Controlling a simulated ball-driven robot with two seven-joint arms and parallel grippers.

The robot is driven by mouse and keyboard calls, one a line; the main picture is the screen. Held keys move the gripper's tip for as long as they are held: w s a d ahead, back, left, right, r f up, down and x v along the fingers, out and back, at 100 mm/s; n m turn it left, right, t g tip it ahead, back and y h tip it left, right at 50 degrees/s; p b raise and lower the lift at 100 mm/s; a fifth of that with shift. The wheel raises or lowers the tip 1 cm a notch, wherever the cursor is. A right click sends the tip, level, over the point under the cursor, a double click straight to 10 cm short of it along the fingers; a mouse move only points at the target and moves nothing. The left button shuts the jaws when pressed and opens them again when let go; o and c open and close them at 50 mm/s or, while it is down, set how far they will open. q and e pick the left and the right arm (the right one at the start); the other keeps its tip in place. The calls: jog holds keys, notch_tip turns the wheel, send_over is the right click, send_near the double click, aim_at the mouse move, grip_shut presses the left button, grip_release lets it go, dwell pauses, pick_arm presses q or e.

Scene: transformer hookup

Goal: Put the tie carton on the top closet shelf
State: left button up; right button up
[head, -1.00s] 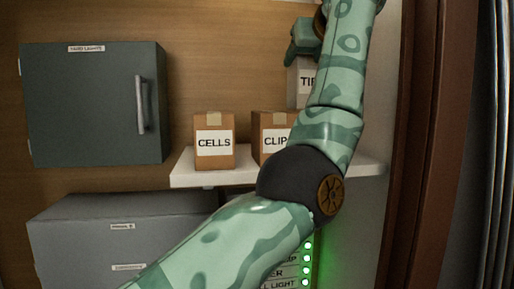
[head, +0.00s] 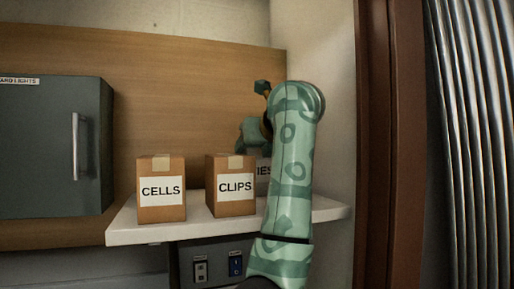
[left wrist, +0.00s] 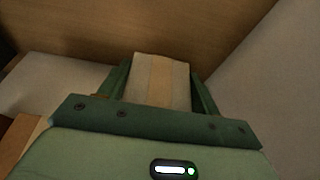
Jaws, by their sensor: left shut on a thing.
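The tie carton (head: 263,172) is pale, and part of its label shows in the head view, just right of the CLIPS carton. My arm and the CLIPS carton hide much of it. In the left wrist view, its top (left wrist: 160,82) is pale with a tan tape strip. My left gripper (head: 257,149) is shut on it from above, one finger on each side. The white closet shelf (head: 160,233) runs beneath the cartons. The tie carton's bottom is hidden, so I cannot tell whether it touches the shelf. My right gripper is out of view.
The CELLS carton (head: 161,190) and CLIPS carton (head: 231,187) stand on the shelf to the left. A white side wall (head: 337,130) closes the right. A grey cabinet (head: 50,150) hangs left. A brown door frame (head: 388,150) stands right of the wall.

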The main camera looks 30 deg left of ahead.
pick_arm(q)
jog(key=shift+s+d, duration=0.1)
jog(key=shift+d, duration=0.1)
jog(key=o, duration=0.9)
jog(key=shift+f, duration=0.1)
jog(key=o, duration=0.4)
jog(key=shift+a, duration=0.15)
jog(key=shift+r, duration=0.25)
jog(key=b+v, duration=0.3)
jog(key=v, duration=0.9)
jog(key=shift+b, duration=0.4)
